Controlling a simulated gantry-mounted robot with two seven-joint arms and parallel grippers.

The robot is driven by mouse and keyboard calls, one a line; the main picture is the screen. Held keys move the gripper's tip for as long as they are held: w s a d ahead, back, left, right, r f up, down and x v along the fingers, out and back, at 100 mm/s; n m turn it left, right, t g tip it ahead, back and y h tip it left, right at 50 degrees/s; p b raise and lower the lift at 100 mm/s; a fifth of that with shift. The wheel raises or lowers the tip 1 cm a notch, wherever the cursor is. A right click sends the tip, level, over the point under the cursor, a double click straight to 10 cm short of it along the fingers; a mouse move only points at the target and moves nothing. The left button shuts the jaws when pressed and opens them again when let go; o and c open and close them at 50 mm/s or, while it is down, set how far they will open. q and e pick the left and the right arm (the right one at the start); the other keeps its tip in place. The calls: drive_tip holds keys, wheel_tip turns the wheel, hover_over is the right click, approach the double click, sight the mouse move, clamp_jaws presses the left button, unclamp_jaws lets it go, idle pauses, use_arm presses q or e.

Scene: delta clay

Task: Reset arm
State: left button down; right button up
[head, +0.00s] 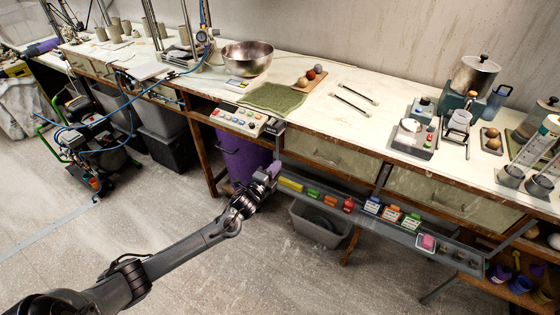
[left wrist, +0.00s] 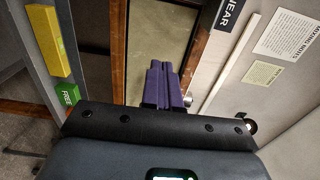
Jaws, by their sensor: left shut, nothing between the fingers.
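My left arm reaches in from the bottom left of the head view. Its gripper (head: 273,169) is at the front of the workbench, near the left end of the low shelf rail and in front of the purple bin (head: 238,158). In the left wrist view the two purple fingers (left wrist: 165,82) are pressed together, with nothing between them. My right gripper does not show in either view.
The workbench (head: 340,127) holds a metal bowl (head: 247,57), a green cloth (head: 272,97) and a button panel (head: 238,120). The low rail (head: 385,226) carries small coloured boxes, including a yellow block (left wrist: 49,40). A grey bin (head: 318,225) stands beneath. Floor at lower left is open.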

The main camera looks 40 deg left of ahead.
use_arm(q)
drive_tip(key=s+d+f+g+p, duration=0.1)
drive_tip(key=s+d+f+p, duration=0.15)
drive_tip(key=s+f, duration=0.3)
drive_tip(key=s+d+f+n+g+h+p, duration=0.3)
drive_tip(key=s+d, duration=0.7)
drive_tip(key=d, duration=0.4)
drive_tip(key=s+d+r+n+g+h, duration=0.1)
drive_tip(key=s+d+r+n+g, duration=0.25)
drive_tip(key=s, duration=0.25)
drive_tip(key=s+d+r+n+g+p, duration=0.1)
drive_tip(key=s+d+r+n+g, duration=0.25)
drive_tip(key=s, duration=0.35)
drive_tip(key=s+d+r+n+g+h, duration=0.1)
drive_tip(key=s+d+r+n+g, duration=0.25)
drive_tip(key=s, duration=0.25)
wheel_tip(320, 180, up, 37)
drive_tip(key=p, duration=3.8)
drive_tip(key=shift+d+r+t, duration=0.15)
drive_tip(key=shift+d+t, duration=0.15)
drive_tip(key=shift+t, duration=0.05)
